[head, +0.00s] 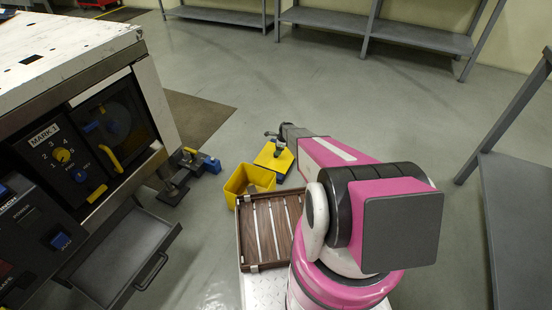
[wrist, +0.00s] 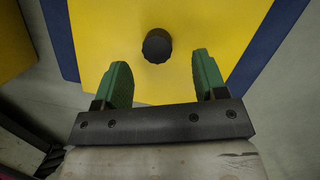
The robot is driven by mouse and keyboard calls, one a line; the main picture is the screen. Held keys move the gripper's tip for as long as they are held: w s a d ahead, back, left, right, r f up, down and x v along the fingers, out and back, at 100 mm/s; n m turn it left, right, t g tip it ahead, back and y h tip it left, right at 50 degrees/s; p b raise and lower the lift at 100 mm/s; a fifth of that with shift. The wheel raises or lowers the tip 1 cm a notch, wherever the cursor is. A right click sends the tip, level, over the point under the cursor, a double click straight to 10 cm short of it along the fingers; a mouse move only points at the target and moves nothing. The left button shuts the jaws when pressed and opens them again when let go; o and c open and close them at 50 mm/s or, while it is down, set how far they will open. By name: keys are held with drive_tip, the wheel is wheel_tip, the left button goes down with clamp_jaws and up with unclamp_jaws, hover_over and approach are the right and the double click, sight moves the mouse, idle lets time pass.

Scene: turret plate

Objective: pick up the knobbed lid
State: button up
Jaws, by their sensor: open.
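The knobbed lid (wrist: 178,18) is a flat yellow plate with a round black knob (wrist: 156,46) in the wrist view. Blue edges of something beneath it (wrist: 62,40) show on both sides. In the head view the yellow lid (head: 268,157) is beyond the yellow bin, partly hidden by my gripper (head: 274,143). In the wrist view my gripper (wrist: 161,74) is open, its green fingers apart and empty. The knob appears ahead of the fingertips, roughly centred between them. I cannot tell the height gap.
An open yellow bin (head: 241,188) stands beside a slatted wooden tray (head: 248,232). A machine with a dial panel (head: 65,152) is at left, with blue and dark hardware (head: 209,164) beside it. Grey shelves (head: 425,37) line the back. The floor between is clear.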

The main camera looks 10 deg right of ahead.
drive_tip(key=x, duration=0.4)
drive_tip(key=shift+s+a+f, duration=0.1)
drive_tip(key=c, duration=1.1)
drive_tip(key=shift+c, duration=0.2)
